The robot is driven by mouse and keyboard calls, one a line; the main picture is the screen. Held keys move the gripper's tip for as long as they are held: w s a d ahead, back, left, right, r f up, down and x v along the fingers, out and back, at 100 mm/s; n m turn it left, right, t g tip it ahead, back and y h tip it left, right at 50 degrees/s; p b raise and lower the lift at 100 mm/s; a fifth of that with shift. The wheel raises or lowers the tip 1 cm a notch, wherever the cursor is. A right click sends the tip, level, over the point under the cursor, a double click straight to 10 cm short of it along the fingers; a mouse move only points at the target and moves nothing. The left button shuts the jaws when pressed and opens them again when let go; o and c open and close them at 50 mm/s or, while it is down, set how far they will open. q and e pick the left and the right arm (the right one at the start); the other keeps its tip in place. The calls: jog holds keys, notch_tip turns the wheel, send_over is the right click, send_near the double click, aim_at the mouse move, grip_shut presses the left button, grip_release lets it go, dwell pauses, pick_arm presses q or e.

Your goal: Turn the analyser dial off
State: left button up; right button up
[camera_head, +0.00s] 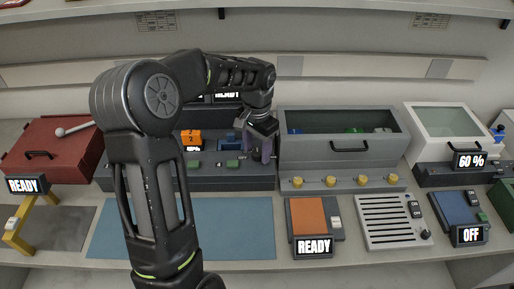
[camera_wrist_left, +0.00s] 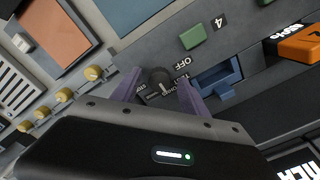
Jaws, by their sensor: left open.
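The analyser dial (camera_wrist_left: 160,79) is a small dark round knob on a grey panel in the left wrist view. Printed labels stand beside it, among them OFF (camera_wrist_left: 183,65) and what looks like TEST. My left gripper (camera_wrist_left: 158,90) has purple fingers, which are open, one on each side of the dial. I cannot tell whether they touch it, nor which mark the dial points to. In the head view my left gripper (camera_head: 262,152) hangs at the right end of the long grey console (camera_head: 240,183) and hides the dial there. My right gripper is not in view.
A blue slot piece (camera_wrist_left: 218,79), a green button (camera_wrist_left: 193,36) marked 4 and an orange block (camera_wrist_left: 298,45) are beside the dial. Right of the console stands a grey bin (camera_head: 338,154) with several yellow knobs. A blue mat (camera_head: 235,225) lies clear in front.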

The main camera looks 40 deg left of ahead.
pick_arm(q)
jog(key=shift+f, duration=0.1)
jog(key=shift+c, duration=0.5)
grip_shut()
